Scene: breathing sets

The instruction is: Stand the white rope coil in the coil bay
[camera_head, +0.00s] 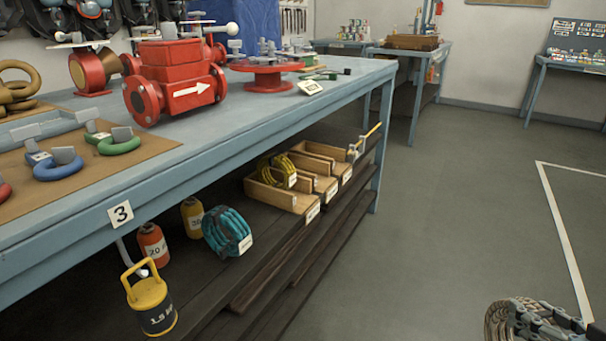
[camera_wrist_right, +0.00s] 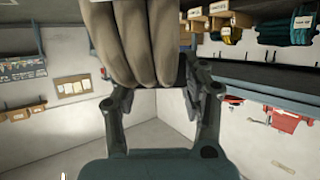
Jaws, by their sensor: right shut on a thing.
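The white rope coil (camera_head: 497,320), beige-white, is at the bottom right of the head view, partly cut off by the frame edge. My right gripper (camera_head: 540,322) is shut on it, out over the floor and well right of the bench. In the right wrist view the thick strands of the coil (camera_wrist_right: 128,42) fill the top middle between the fingers (camera_wrist_right: 152,80). Wooden bays (camera_head: 289,199) with white labels stand on the lower shelf; a yellow coil (camera_head: 278,172) is in the nearest one. The labels are too small to read, so I cannot tell which is the coil bay. My left gripper is out of view.
A teal coil (camera_head: 226,231), an orange bottle (camera_head: 153,244) and a yellow-handled weight (camera_head: 150,302) stand on the lower shelf (camera_head: 262,263). The blue bench top (camera_head: 250,112) overhangs the shelf. Open floor (camera_head: 440,220) lies between the bench and my right gripper.

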